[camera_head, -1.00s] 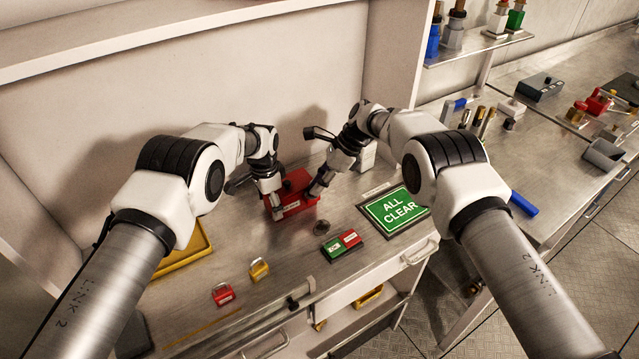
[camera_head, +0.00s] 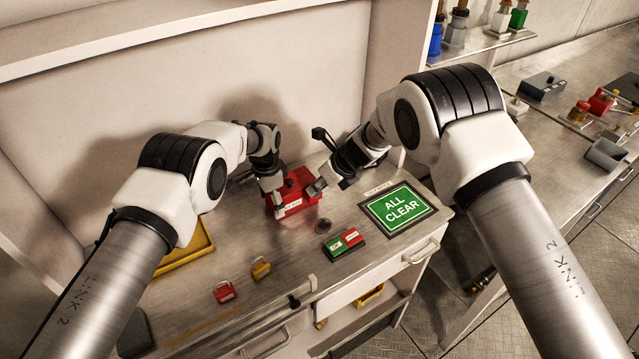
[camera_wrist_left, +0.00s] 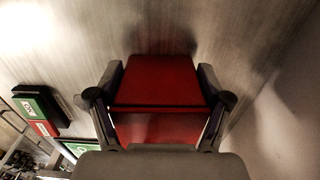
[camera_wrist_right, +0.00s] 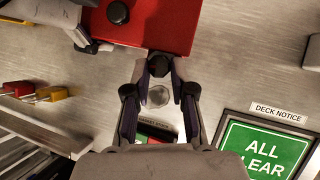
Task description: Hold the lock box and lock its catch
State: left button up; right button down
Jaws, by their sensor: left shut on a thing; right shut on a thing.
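The red lock box (camera_head: 291,207) sits on the metal bench in front of my arms, and its top shows in the right wrist view (camera_wrist_right: 160,25). My left gripper (camera_head: 271,196) is shut on the box; in the left wrist view its fingers flank the red body (camera_wrist_left: 157,80). My right gripper (camera_head: 316,187) is at the box's right side. In the right wrist view its fingertips (camera_wrist_right: 159,72) are closed around a small black knob (camera_wrist_right: 158,64) at the box's edge, apparently the catch. Another black knob (camera_wrist_right: 118,12) is on the box's top.
A green ALL CLEAR sign (camera_head: 398,208) and a green-and-red block (camera_head: 343,243) lie to the right. A red padlock (camera_head: 224,292) and a yellow padlock (camera_head: 260,268) lie near the front edge. A yellow tray (camera_head: 190,247) is partly behind my left arm.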

pick_arm(q)
jog(key=shift+d, duration=0.2)
pick_arm(e)
jog(key=shift+s+a+f+m+t+h, duration=0.3)
jog(key=shift+s+m+t, duration=0.1)
jog(key=shift+m, duration=0.5)
pick_arm(q)
jog(key=shift+a, duration=0.1)
pick_arm(e)
jog(key=c, duration=0.9)
grip_release()
jog(key=shift+w, duration=0.15)
pick_arm(q)
jog(key=shift+w, duration=0.1)
pick_arm(e)
jog(key=shift+w+d, duration=0.15)
pick_arm(q)
jog(key=shift+f, duration=0.1)
pick_arm(e)
jog(key=shift+d+r, duration=0.1)
jog(key=shift+r, duration=0.05)
pick_arm(q)
jog(key=o, duration=1.3)
jog(key=shift+a, duration=0.1)
jog(key=shift+o, duration=0.7)
jog(key=shift+f, duration=0.1)
pick_arm(e)
jog(key=v, duration=1.1)
jog(key=shift+d+r, duration=0.2)
jog(key=shift+r, duration=0.2)
